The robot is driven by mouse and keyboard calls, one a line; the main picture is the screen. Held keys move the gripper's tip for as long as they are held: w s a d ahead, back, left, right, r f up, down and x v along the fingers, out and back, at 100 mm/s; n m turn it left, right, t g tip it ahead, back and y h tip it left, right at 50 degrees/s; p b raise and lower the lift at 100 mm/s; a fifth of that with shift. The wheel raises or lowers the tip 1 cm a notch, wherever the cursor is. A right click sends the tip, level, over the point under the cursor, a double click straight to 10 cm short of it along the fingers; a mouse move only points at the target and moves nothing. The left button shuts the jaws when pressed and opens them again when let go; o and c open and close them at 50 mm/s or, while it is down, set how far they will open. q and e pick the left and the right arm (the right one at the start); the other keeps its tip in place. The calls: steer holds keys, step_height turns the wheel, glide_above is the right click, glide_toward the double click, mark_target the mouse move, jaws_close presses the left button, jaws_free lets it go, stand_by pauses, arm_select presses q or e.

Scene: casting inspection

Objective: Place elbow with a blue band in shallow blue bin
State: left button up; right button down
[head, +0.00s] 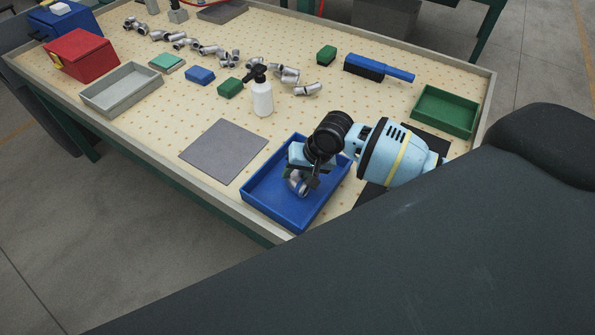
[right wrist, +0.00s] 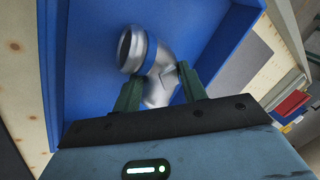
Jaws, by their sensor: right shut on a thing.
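The silver elbow with a blue band (right wrist: 155,65) is between the fingers of my right gripper (right wrist: 160,88), which is shut on it. The blue band circles the elbow near its open end. In the head view the elbow (head: 298,184) is inside the outline of the shallow blue bin (head: 268,203), under my right gripper (head: 312,175). The bin's blue floor and walls also surround the elbow in the right wrist view (right wrist: 88,40). I cannot tell whether the elbow touches the bin floor. My left gripper is not in view.
A grey mat (head: 224,151) lies left of the bin. A white pump bottle (head: 262,98) stands behind it. A green bin (head: 445,111) is at the right. Several silver fittings (head: 210,48) lie along the back. A grey tray (head: 122,89) and a red box (head: 82,56) are at the left.

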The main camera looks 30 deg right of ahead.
steer(key=c, duration=0.8)
jaws_free()
steer(key=shift+f, duration=0.15)
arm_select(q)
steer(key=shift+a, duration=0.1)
arm_select(e)
steer(key=shift+s+d+r, duration=0.1)
steer(key=shift+r, duration=0.45)
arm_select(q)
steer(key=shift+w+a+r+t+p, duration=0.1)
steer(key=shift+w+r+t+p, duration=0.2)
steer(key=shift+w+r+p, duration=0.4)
arm_select(e)
steer(key=v, duration=1.1)
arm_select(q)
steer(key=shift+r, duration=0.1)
arm_select(e)
steer(key=shift+s+r, duration=0.1)
